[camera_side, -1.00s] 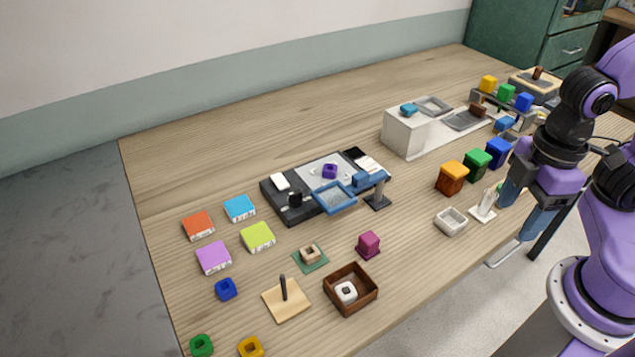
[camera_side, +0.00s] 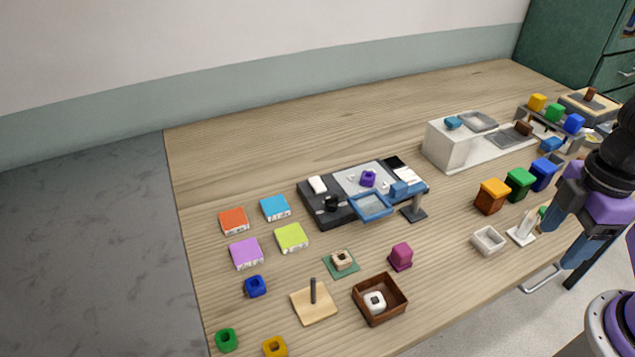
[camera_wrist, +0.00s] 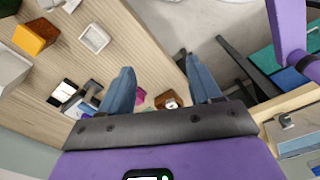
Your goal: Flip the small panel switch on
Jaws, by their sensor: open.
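A dark panel (camera_side: 312,213) lies mid-table in the side view. It bears a grey plate, a white block (camera_side: 317,184), a black knob (camera_side: 331,203) and a purple piece (camera_side: 368,179). A small white upright piece on a white base (camera_side: 521,234) stands near the front right edge. I cannot tell which of these parts is the small switch, nor its position. My gripper (camera_side: 566,234) is at the right, beyond the table's front edge, just right of the white upright piece. Its blue fingers are apart and empty, also in the wrist view (camera_wrist: 158,78).
A white dish (camera_side: 488,241) and orange, green and blue blocks (camera_side: 518,184) stand near my gripper. A blue-framed tray (camera_side: 371,206) overhangs the panel's front. A brown box (camera_side: 380,300) and a magenta cube (camera_side: 401,256) lie in front. The table's back left is clear.

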